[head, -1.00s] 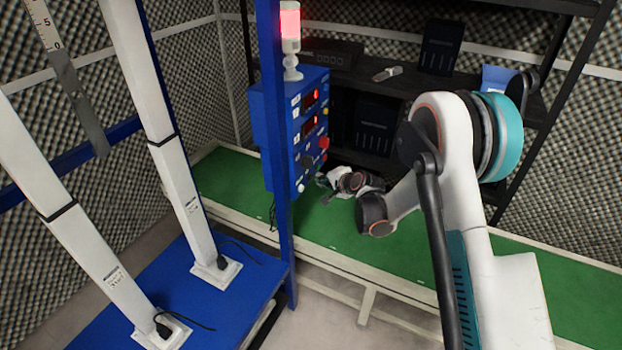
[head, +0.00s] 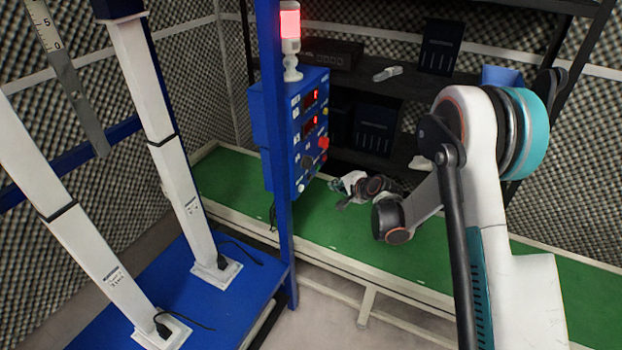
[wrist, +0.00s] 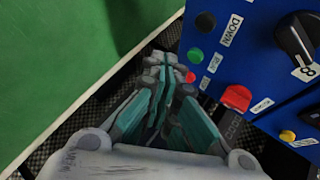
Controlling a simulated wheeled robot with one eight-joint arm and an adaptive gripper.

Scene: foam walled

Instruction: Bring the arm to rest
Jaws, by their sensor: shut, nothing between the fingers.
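My gripper (wrist: 160,75) is shut and empty, its teal-lined fingers together in the wrist view. In the head view my gripper (head: 340,192) is small and partly hidden by my wrist, to the right of the blue control box (head: 283,130) and above the green bench top (head: 330,230). In the wrist view the control box (wrist: 250,65) fills the right side, with a red button (wrist: 236,97) and a green button (wrist: 195,55) close to the fingers in the picture. The fingers appear apart from the box, though the exact gap is hard to tell.
A blue post (head: 280,240) stands in front of the bench. Two white columns (head: 150,120) rise from a blue platform (head: 190,290) at left. A dark shelf (head: 390,85) stands behind the bench. A lit red signal lamp (head: 290,25) tops the box. The bench surface is mostly clear.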

